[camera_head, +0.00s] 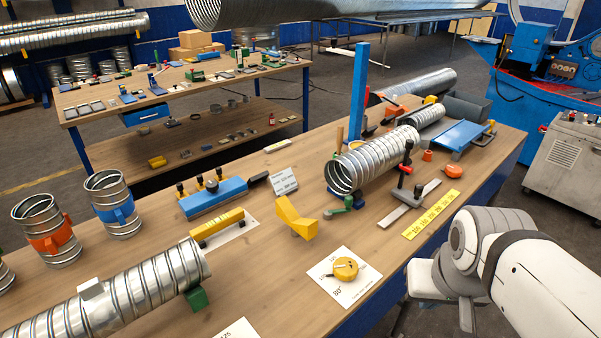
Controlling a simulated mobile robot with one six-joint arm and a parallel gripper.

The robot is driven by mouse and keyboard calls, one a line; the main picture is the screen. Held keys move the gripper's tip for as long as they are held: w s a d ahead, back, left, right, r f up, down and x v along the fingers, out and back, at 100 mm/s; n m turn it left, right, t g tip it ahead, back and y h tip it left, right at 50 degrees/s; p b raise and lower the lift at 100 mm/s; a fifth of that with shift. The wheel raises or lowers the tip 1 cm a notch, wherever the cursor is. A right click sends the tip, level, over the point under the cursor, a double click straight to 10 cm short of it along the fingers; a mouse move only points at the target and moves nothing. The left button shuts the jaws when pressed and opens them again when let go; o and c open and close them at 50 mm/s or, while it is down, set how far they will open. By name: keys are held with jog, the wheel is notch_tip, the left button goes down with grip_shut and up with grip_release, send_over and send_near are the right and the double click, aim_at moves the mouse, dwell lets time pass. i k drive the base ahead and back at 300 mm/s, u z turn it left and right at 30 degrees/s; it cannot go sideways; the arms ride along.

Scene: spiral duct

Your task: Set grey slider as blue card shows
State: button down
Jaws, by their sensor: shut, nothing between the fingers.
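A blue block with black knobs (214,197) lies at the middle left. A white card with a yellow dial (345,268) lies near the front edge, and a small printed white card (283,181) stands behind. My arm reaches in at the lower right, right of the dial. My gripper's fingers do not show.
A yellow strip with printed numbers (432,214) lies right of the grey bar. Spiral ducts (372,164) lie at the middle and front left. A yellow bracket (295,217) stands near the centre. Bare wood (262,275) shows left of the dial card.

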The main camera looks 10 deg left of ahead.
aim_at(414, 199)
jog(key=u, duration=0.15)
jog(key=k, duration=0.95)
jog(key=z, duration=0.95)
jog(key=i, duration=2.05)
jog(key=u, duration=0.6)
jog(key=k, duration=0.7)
jog(key=u, duration=0.2)
jog(key=i, duration=0.7)
jog(key=z, duration=0.05)
